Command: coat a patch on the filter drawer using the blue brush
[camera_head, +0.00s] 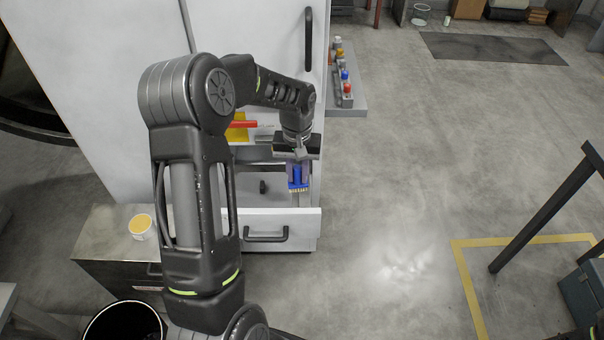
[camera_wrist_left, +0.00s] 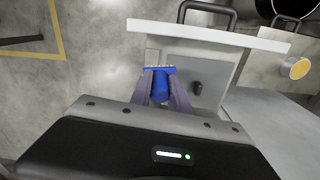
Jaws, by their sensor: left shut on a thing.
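The blue brush (camera_head: 297,184) is in my left gripper (camera_head: 298,172), bristles pointing down, above the open filter drawer. The wrist view shows the blue brush (camera_wrist_left: 161,82) between the two fingers of my left gripper (camera_wrist_left: 162,92), with its pale bristle edge toward the drawer front. The filter drawer (camera_head: 262,222) is pulled out of the white cabinet, and its front and handle show in both views. A small dark knob (camera_wrist_left: 197,88) is inside it. I cannot tell whether the bristles touch the drawer.
A cup with yellow contents (camera_head: 140,227) stands on a low metal cabinet at left, above a black bin (camera_head: 124,322). Several small bottles (camera_head: 345,78) stand on a ledge. The floor at right is mostly clear.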

